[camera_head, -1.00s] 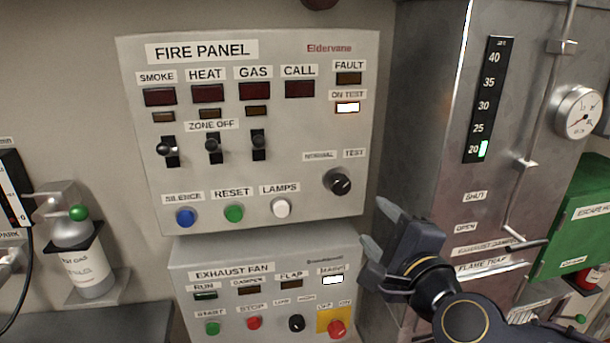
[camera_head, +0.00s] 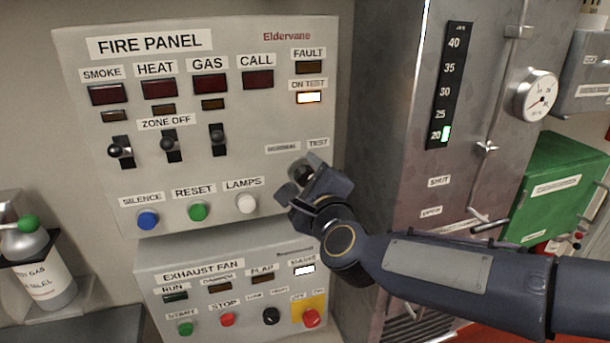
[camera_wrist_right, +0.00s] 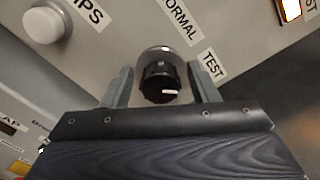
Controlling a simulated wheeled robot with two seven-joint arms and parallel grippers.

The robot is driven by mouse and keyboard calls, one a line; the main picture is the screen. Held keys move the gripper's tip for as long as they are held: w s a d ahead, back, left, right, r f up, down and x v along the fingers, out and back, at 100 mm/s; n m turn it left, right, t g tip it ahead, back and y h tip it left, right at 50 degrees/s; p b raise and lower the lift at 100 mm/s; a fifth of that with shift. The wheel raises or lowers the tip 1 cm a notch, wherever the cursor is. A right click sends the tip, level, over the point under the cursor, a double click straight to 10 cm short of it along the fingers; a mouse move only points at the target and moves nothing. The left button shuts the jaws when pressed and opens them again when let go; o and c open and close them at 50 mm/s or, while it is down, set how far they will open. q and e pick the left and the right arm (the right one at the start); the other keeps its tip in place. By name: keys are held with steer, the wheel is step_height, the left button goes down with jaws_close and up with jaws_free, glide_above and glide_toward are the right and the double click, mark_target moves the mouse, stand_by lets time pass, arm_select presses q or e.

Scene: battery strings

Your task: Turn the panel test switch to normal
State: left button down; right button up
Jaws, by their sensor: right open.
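The fire panel (camera_head: 240,120) is a pale box on the wall, with its ON TEST lamp (camera_head: 309,98) lit. The test switch is a black round knob (camera_head: 301,171) below the NORMAL and TEST labels. In the right wrist view the knob (camera_wrist_right: 160,82) has a white mark and sits between the two fingers. My right gripper (camera_head: 293,180) is open at the knob, one finger on each side. I cannot tell whether the fingers touch it. The head view shows the knob partly covered by the gripper. My left gripper is not in view.
The white LAMPS button (camera_head: 247,203) is just left of my right gripper and also shows in the wrist view (camera_wrist_right: 47,22). The exhaust fan panel (camera_head: 225,280) is below. A metal cabinet (camera_head: 400,120) stands to the right, with a green box (camera_head: 556,185) beyond it.

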steer(key=c, duration=1)
steer(key=shift+o, duration=0.2)
steer(key=shift+n, duration=0.4)
steer(key=n, duration=0.7)
steer(key=shift+f, duration=0.1)
steer(key=n+p, duration=0.1)
steer(key=n, duration=0.4)
steer(key=n+p, duration=0.2)
steer(key=n, duration=0.3)
steer(key=shift+f, duration=0.1)
